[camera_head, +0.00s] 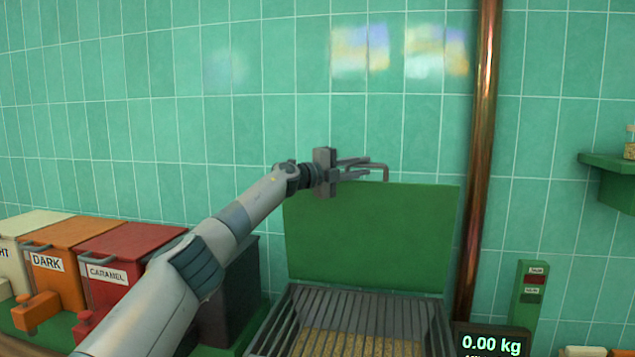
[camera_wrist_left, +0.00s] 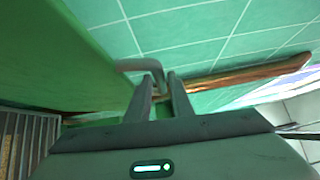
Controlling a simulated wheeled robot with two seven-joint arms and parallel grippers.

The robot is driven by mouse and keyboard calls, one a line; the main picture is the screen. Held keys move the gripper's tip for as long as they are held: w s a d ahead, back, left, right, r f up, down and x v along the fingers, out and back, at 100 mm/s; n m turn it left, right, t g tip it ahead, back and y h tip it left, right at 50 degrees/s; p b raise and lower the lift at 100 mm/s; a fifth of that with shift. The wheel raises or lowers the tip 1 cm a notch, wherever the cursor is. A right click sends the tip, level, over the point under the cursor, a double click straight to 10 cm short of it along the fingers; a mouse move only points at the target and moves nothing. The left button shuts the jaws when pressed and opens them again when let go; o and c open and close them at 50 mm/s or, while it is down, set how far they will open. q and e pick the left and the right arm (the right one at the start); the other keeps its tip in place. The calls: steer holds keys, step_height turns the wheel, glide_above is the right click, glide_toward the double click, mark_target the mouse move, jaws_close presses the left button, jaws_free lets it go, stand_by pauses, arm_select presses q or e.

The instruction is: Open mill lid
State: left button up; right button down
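The green mill lid (camera_head: 370,235) stands raised, about upright, behind the mill's grated hopper (camera_head: 350,312). Grain shows under the bars. In the left wrist view the lid (camera_wrist_left: 85,50) fills the left side. Its grey bent handle (camera_head: 386,173) is at the top edge. My left gripper (camera_head: 368,168) is at this handle, with its fingers a small gap apart. In the left wrist view the handle (camera_wrist_left: 140,65) ends between or just past the fingertips (camera_wrist_left: 161,76); I cannot tell if they grip it. My right gripper is not in view.
A copper pipe (camera_head: 477,150) runs up the wall just right of the lid. Lidded bins, including a red one marked CARAMEL (camera_head: 110,265), stand at the left under my arm. A scale display (camera_head: 490,343) reads 0.00 kg. A green shelf (camera_head: 610,170) is at the right.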

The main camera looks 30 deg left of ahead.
arm_select(q)
steer(key=b+v, duration=0.6)
steer(key=v, duration=0.8)
steer(key=shift+s+a, duration=0.15)
steer(key=shift+s, duration=0.1)
steer(key=shift+f, duration=0.15)
